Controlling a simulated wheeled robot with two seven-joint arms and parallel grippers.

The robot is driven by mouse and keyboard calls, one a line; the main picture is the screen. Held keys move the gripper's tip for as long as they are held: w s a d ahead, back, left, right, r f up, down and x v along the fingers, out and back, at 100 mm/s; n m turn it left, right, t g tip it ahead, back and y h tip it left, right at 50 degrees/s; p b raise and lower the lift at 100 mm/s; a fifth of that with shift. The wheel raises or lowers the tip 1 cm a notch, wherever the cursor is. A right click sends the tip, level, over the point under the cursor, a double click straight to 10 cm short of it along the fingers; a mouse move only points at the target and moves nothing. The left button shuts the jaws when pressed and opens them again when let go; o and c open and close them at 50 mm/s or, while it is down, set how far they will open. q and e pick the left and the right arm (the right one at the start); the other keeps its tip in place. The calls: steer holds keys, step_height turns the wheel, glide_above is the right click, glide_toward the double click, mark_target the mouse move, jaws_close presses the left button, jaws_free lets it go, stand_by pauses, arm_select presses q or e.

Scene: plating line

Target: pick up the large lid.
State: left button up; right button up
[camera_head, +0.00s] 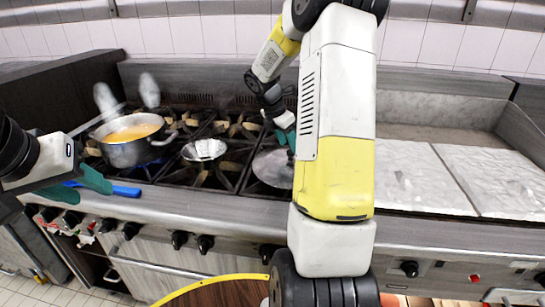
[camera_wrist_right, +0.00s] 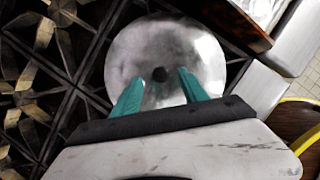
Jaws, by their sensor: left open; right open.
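The large lid (camera_head: 272,170) is a round metal disc lying on the stove grate, partly hidden behind my right arm in the head view. In the right wrist view the large lid (camera_wrist_right: 200,55) shows almost whole, with a small dark knob at its centre. My right gripper (camera_head: 288,132) is over the lid. In the wrist view the right gripper (camera_wrist_right: 158,88) has its green fingers apart on either side of the knob, with nothing between them; I cannot tell the remaining height. My left gripper (camera_head: 84,188) is open at the stove's front left.
A pot (camera_head: 130,153) with orange contents stands on the left burners, steam or blurred pale shapes above it. A smaller shiny metal lid or bowl (camera_head: 204,150) sits between pot and large lid. A blue-handled utensil (camera_head: 125,190) lies by my left gripper. A pale flat surface (camera_head: 420,180) is at right.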

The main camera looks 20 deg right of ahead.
mark_target(290, 159)
steer(key=shift+x, duration=1.4)
jaws_close()
